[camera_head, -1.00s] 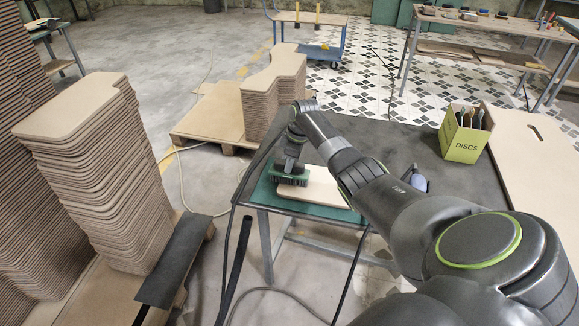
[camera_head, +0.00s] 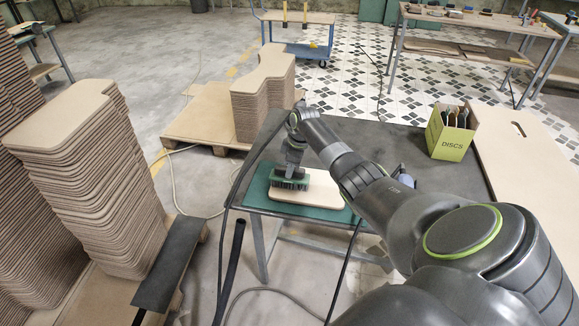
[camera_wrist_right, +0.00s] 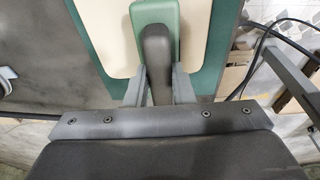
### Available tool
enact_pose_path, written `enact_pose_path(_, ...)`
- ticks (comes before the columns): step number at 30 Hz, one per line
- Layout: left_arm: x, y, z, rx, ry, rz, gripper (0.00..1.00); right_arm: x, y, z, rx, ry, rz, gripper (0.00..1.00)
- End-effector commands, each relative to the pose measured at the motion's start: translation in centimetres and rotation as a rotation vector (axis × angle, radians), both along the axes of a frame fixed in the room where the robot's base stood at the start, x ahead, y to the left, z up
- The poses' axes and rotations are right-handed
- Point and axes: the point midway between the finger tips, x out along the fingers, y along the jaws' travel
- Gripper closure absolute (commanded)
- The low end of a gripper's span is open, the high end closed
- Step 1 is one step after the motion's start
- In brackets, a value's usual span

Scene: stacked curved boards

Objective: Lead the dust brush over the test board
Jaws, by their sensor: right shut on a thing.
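The test board (camera_head: 325,193) is a pale wooden board lying on a green mat (camera_head: 262,200) on the dark table. The dust brush (camera_head: 290,180) has a green body and dark bristles and sits over the left part of the board. Whether the bristles touch the board I cannot tell. My right gripper (camera_head: 293,160) is shut on the brush's dark handle. The right wrist view shows the handle (camera_wrist_right: 156,60) between the two fingers, with the board (camera_wrist_right: 108,30) beneath. My left gripper is not in view.
A green DISCS box (camera_head: 450,137) stands at the table's right, beside a large board (camera_head: 525,150). A grey-blue object (camera_head: 403,177) is partly hidden behind my arm. Stacks of curved boards (camera_head: 75,150) stand at left; another stack (camera_head: 262,95) is on a pallet behind.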

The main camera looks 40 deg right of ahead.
Motion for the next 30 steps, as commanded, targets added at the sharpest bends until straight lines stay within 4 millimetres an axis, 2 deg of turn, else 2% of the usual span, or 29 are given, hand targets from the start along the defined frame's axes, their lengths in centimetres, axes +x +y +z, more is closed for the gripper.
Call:
enact_pose_path(13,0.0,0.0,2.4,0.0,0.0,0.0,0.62,-2.4,-1.9,0.1,0.0,0.009,-0.002,1.0)
enact_pose_path(25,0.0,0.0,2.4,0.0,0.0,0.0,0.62,-2.5,-2.1,0.0,0.001,0.004,-0.001,1.0)
enact_pose_path(30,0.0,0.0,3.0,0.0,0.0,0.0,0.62,-3.1,-2.6,0.2,-0.001,0.005,-0.003,1.0)
